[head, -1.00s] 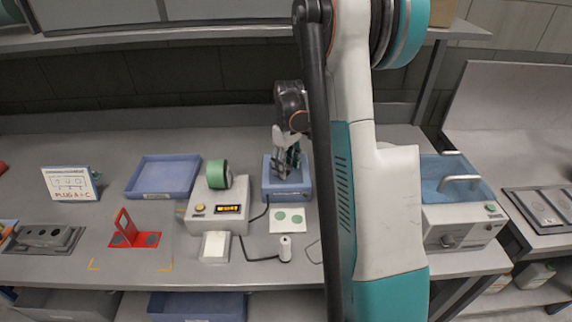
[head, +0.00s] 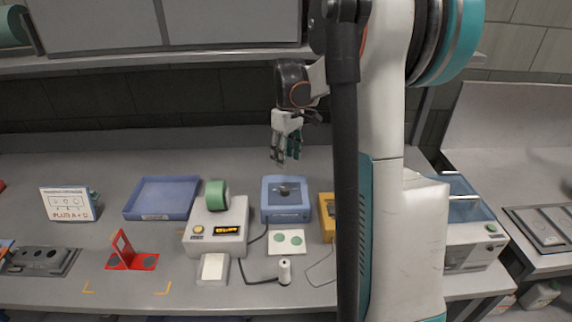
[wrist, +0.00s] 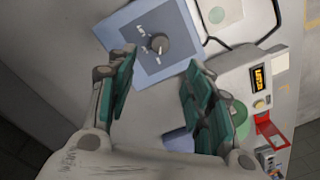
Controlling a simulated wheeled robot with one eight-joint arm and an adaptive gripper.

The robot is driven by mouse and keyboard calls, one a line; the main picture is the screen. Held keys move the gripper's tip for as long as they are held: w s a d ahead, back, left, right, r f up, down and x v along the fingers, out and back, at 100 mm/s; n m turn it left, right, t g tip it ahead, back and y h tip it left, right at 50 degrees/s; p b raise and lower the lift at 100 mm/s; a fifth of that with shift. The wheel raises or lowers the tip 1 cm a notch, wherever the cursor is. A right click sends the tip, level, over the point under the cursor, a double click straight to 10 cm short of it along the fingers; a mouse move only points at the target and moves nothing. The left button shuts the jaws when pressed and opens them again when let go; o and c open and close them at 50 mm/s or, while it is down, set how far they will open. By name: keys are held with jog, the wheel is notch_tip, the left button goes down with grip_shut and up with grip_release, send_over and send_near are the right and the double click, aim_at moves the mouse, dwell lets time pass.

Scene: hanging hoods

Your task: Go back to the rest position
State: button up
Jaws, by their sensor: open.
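My gripper (head: 284,160) hangs in the air above the back of the bench, near the blue box with a dark knob (head: 285,198). Its fingers are apart with nothing between them. In the wrist view my gripper (wrist: 158,95) shows two teal-padded fingers spread wide. The blue box (wrist: 180,58) lies below and beyond them, with its knob (wrist: 158,44) and printed labels clear of the fingers. My arm rises in front of the right part of the bench and hides some of it.
A grey device with a green roll (head: 215,235), a blue tray (head: 162,198), a red bracket (head: 131,257) and a sign (head: 68,204) stand to the left. A yellow object (head: 327,215) is partly behind my arm. A shelf (head: 160,60) overhangs the bench.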

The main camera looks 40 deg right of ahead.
jog(key=shift+r, duration=0.15)
dwell(0.4)
jog(key=s+a+r+m+t+h+p, duration=0.1)
jog(key=a+r+t, duration=0.3)
jog(key=a, duration=0.9)
jog(key=s+a+r+m+t, duration=0.1)
jog(key=a+r+t, duration=0.1)
jog(key=a+r, duration=0.75)
jog(key=s+a+f, duration=0.2)
jog(key=s+f, duration=0.2)
jog(key=s, duration=0.4)
jog(key=s+a+f+t+b, duration=0.1)
jog(key=s+a+f, duration=0.2)
jog(key=s, duration=0.6)
jog(key=shift+s+f+m, duration=0.2)
jog(key=shift+f+m, duration=0.1)
jog(key=shift+f, duration=0.25)
